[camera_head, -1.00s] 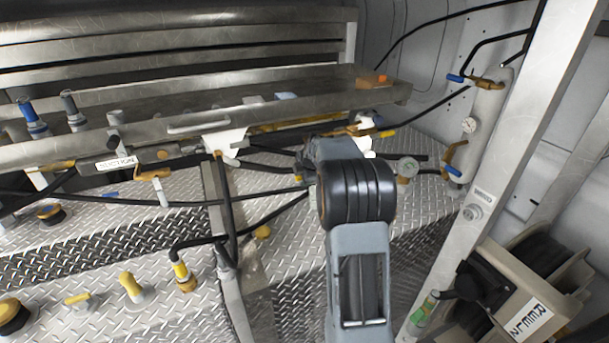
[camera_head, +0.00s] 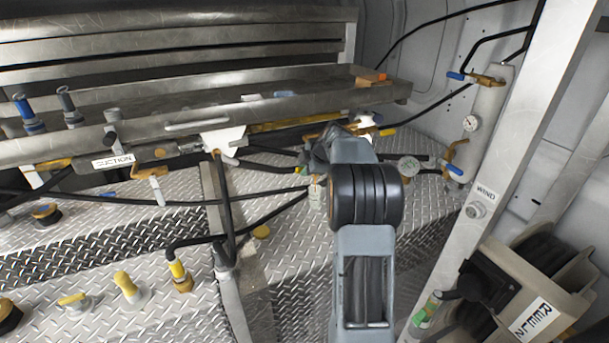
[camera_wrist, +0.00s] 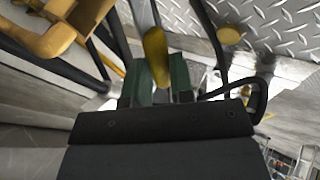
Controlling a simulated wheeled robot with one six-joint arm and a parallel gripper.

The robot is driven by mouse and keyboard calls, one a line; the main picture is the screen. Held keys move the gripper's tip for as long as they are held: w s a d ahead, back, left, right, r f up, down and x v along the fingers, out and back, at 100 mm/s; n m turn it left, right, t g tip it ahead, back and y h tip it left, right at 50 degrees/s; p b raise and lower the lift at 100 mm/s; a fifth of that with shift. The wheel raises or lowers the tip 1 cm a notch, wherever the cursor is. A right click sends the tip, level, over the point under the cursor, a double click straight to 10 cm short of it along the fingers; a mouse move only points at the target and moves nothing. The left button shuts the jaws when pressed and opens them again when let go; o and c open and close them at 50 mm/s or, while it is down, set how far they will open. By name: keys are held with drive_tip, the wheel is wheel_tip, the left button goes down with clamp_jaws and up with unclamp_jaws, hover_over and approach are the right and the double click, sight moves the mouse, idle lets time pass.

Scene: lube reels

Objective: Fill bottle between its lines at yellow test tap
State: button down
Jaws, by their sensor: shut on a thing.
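A yellow handle (camera_wrist: 157,58) stands between the two green fingers of my gripper (camera_wrist: 160,82) in the wrist view, and the gripper is shut on it. It looks like a tap lever. In the head view my own arm hides most of the gripper and the handle. A small pale container (camera_head: 316,193), which may be the bottle, stands upright just left of my arm under the shelf. Its lines and liquid level are too small to read.
A brass-coloured fitting (camera_wrist: 45,30) is close to my gripper at the upper left of the wrist view. A steel shelf (camera_head: 230,115) runs above the work area. Black hoses (camera_head: 228,200) cross the tread plate. A pressure gauge (camera_head: 408,166) sits right of my arm.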

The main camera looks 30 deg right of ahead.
idle(0.3)
drive_tip(key=shift+d+r+y+b, duration=0.35)
drive_tip(key=shift+y+b, duration=0.2)
drive_tip(key=shift+y, duration=0.15)
idle(7.0)
